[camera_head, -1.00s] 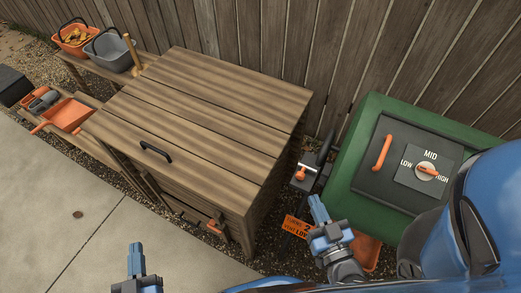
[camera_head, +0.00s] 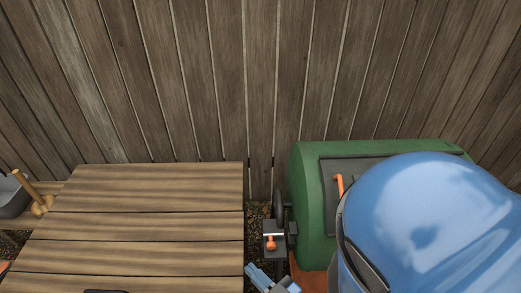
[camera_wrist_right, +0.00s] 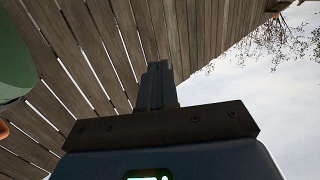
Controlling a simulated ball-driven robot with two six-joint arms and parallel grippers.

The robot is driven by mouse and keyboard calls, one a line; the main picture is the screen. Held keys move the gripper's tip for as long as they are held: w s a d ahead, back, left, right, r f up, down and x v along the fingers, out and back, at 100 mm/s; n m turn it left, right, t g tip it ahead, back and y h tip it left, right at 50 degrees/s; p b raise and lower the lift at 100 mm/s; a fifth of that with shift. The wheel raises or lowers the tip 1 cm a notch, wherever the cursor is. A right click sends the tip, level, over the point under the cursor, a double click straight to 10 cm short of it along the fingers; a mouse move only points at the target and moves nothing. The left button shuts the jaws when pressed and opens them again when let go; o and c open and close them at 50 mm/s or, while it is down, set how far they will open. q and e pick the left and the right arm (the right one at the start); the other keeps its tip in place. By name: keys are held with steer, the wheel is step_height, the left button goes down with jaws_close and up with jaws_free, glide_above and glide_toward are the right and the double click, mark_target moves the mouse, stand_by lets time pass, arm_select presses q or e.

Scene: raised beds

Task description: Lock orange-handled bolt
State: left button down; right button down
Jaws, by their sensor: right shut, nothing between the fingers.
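A small orange knob or handle (camera_head: 270,242) sits on a grey metal bracket (camera_head: 272,229) between the wooden cabinet and the green drum. I cannot tell for sure that it is the bolt's handle, or its locked state.
The wooden cabinet top (camera_head: 150,220) fills the lower left. The green drum (camera_head: 312,200) with a dark panel and orange handle (camera_head: 340,184) stands at right, partly hidden by my blue body. A plank fence (camera_head: 200,80) closes off the back. A dark wheel (camera_head: 280,203) stands above the bracket.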

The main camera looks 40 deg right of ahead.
steer(key=w+f+g+p, duration=0.1)
steer(key=w, duration=0.1)
steer(key=w+f+g+p, duration=0.1)
steer(key=w+f, duration=0.1)
steer(key=w+f+g+p, duration=0.1)
steer(key=f+g+p, duration=0.1)
steer(key=shift+w+a+f, duration=0.25)
steer(key=shift+w+a, duration=0.05)
steer(key=shift+w, duration=0.1)
steer(key=w+f+g+p, duration=0.1)
steer(key=w+d+f+m+g+h+p, duration=0.1)
steer(key=w+f+g, duration=0.1)
steer(key=w+f+m+g+p, duration=0.1)
steer(key=p, duration=0.1)
steer(key=shift+w+d+f+g, duration=0.15)
steer(key=shift+w+d+g, duration=0.1)
steer(key=shift+w+g, duration=0.1)
steer(key=w+d+m+g+h+p, duration=0.2)
steer(key=g+p, duration=0.1)
steer(key=shift+w+g, duration=0.2)
steer(key=shift+g, duration=0.05)
steer(key=r+m+g+p, duration=0.1)
steer(key=d+r+m+g+h, duration=0.1)
steer(key=r+m+g+h+p, duration=0.1)
steer(key=r+g, duration=0.1)
steer(key=shift+w+d+p, duration=0.25)
steer(key=shift+d+p, duration=0.1)
steer(key=shift+s+r+m+g+h, duration=0.15)
steer(key=shift+r+m+g+h, duration=0.25)
steer(key=shift+r+m+g, duration=0.15)
